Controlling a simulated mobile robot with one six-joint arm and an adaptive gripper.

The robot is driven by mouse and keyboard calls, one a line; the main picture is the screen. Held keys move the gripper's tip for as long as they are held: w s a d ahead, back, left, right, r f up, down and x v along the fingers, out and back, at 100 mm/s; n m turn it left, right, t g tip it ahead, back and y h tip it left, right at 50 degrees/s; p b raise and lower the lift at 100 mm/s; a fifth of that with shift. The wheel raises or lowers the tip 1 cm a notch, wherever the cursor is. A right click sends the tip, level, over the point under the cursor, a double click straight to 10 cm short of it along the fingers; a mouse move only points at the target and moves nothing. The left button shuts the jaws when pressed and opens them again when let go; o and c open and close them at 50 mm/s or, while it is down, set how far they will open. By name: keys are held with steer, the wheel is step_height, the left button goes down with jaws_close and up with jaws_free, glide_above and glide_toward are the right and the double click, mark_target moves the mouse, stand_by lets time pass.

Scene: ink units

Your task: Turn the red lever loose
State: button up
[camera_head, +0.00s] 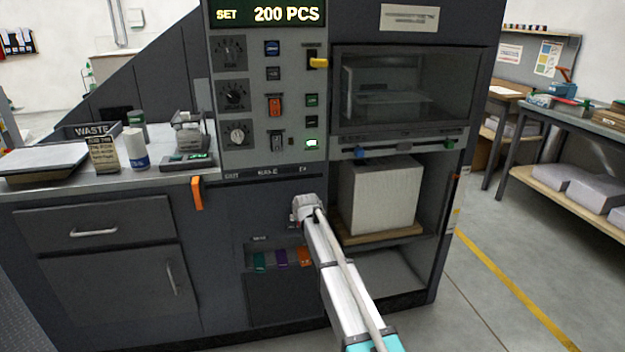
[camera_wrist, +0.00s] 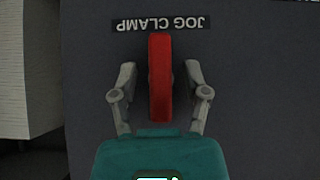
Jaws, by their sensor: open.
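The red lever (camera_wrist: 160,75) is in the wrist view, upright in the picture on a dark panel, just below an upside-down label reading JOG CLAMP (camera_wrist: 160,24). My gripper (camera_wrist: 160,85) is open, with one finger on each side of the lever and a gap on both sides.
A control panel (camera_head: 268,90) with knobs and switches is above my arm. An orange handle (camera_head: 197,193) sticks out at the left. A white paper stack (camera_head: 378,195) stands in the bay to the right. Coloured tabs (camera_head: 281,257) are below.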

mark_target(298, 195)
steer(key=shift+r+p, duration=4.25)
steer(key=shift+r, duration=0.2)
steer(key=shift+r+p, duration=0.5)
steer(key=shift+p, duration=0.05)
